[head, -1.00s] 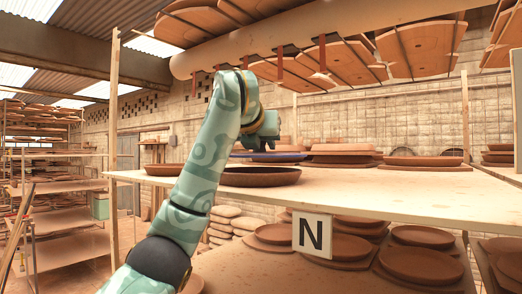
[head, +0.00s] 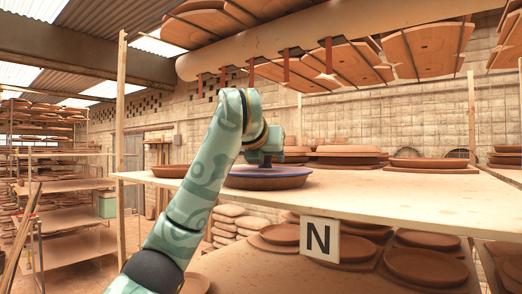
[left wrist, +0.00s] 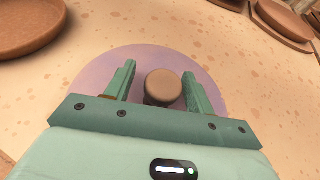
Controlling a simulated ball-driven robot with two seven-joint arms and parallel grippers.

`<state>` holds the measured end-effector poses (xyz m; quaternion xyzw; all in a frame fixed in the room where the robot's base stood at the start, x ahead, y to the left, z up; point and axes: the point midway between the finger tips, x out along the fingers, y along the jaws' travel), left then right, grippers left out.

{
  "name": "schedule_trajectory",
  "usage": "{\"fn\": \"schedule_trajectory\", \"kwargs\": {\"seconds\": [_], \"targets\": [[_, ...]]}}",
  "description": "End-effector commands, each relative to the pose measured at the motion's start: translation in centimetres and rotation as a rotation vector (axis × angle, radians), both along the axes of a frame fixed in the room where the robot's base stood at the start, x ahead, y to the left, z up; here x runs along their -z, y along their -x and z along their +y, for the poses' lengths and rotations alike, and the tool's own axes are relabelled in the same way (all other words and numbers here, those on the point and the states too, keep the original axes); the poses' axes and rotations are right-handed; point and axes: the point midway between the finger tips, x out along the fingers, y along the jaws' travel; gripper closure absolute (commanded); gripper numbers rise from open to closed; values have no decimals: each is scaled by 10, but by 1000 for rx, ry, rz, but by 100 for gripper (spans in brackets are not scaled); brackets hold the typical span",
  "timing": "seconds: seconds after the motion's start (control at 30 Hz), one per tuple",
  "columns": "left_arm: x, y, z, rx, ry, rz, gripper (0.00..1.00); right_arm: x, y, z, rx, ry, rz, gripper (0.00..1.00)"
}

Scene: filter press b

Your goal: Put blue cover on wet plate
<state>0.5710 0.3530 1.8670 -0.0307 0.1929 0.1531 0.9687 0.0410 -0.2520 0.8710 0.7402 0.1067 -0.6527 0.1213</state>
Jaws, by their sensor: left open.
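The blue cover (head: 268,171) lies on the brown wet plate (head: 268,183) on the upper shelf. In the left wrist view the cover (left wrist: 100,68) shows as a purplish disc with a round brown knob (left wrist: 163,88) at its middle. My left gripper (head: 265,160) is right over the cover. In the left wrist view its open fingers (left wrist: 162,82) stand on either side of the knob, with gaps to it. The plate under the cover is hidden in the left wrist view. My right gripper is not in view.
A brown plate (head: 170,171) sits to the left on the shelf board (head: 400,188). Stacked plates (head: 347,155) and another plate (head: 428,163) stand further back. A sign with an N (head: 320,239) hangs below the front edge. Plates fill the lower shelf.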

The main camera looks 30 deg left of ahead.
Motion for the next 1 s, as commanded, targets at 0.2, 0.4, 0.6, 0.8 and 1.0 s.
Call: {"fn": "schedule_trajectory", "kwargs": {"seconds": [0.2, 0.4, 0.6, 0.8, 1.0], "targets": [[-13, 41, -13, 0, 0, -7, 46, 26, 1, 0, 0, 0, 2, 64], [-31, 79, -25, 0, 0, -4, 46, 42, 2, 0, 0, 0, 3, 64], [-41, 99, -32, 0, 0, -1, 46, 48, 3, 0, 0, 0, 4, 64], [-43, 101, -33, 1, 1, 1, 46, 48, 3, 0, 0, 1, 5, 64], [-43, 101, -33, 1, 1, 1, 46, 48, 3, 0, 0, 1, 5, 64]]}}
